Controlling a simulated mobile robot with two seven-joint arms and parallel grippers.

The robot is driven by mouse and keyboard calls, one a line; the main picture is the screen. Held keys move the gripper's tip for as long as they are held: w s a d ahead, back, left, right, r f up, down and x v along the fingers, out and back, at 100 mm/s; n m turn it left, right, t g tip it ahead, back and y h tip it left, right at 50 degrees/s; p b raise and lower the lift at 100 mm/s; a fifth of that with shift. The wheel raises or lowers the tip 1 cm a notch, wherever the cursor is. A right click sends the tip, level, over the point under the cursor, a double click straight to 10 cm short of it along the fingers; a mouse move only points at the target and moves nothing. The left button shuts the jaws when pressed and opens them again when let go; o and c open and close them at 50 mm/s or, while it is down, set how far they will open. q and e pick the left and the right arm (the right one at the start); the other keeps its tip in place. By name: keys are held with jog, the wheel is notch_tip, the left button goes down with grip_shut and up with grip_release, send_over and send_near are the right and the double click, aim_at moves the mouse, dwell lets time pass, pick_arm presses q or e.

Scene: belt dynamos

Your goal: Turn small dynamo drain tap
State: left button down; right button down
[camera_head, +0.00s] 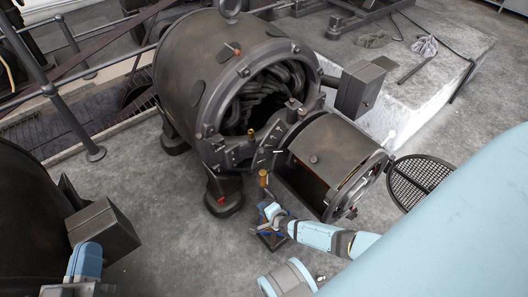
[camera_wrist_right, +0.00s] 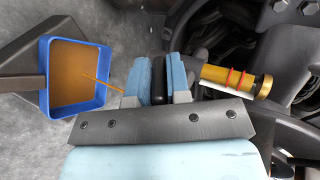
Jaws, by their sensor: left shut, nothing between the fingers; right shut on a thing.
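The small dynamo (camera_head: 335,150) sits at the front right of a larger machine. Its brass drain tap (camera_head: 263,178) stands near its lower left. In the right wrist view a brass cylinder with red rings (camera_wrist_right: 235,82) lies right of the fingers. My right gripper (camera_wrist_right: 158,82) is shut on a dark tap handle (camera_wrist_right: 158,70); in the head view it is just below the brass piece. A thin orange stream (camera_wrist_right: 102,83) runs toward a blue-rimmed container (camera_wrist_right: 45,90) holding brown liquid. My left gripper (camera_head: 86,258) is shut and empty at lower left.
The large dynamo (camera_head: 195,70) stands behind, its front open onto dark windings. A round mesh cover (camera_head: 420,182) stands out at the right. A dark box (camera_head: 103,230) is beside my left gripper. Bare concrete floor (camera_head: 165,210) lies between.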

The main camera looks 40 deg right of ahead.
jog(key=c, duration=1.1)
grip_release()
jog(key=shift+s, duration=0.1)
jog(key=shift+s+r+p, duration=0.2)
jog(key=shift+r+p, duration=0.05)
jog(key=shift+p, duration=0.05)
pick_arm(q)
jog(key=shift+s+a+f+g+y+p, duration=0.1)
jog(key=shift+a+f+g+y+p, duration=0.5)
jog(key=shift+p, duration=0.75)
jog(key=shift+a+f+g+y+p, duration=0.3)
jog(key=shift+a+f+y+p, duration=0.4)
jog(key=shift+f+y+p, duration=0.5)
pick_arm(e)
jog(key=shift+v, duration=6.55)
pick_arm(q)
jog(key=shift+r+h, duration=0.1)
jog(key=shift+h, duration=0.2)
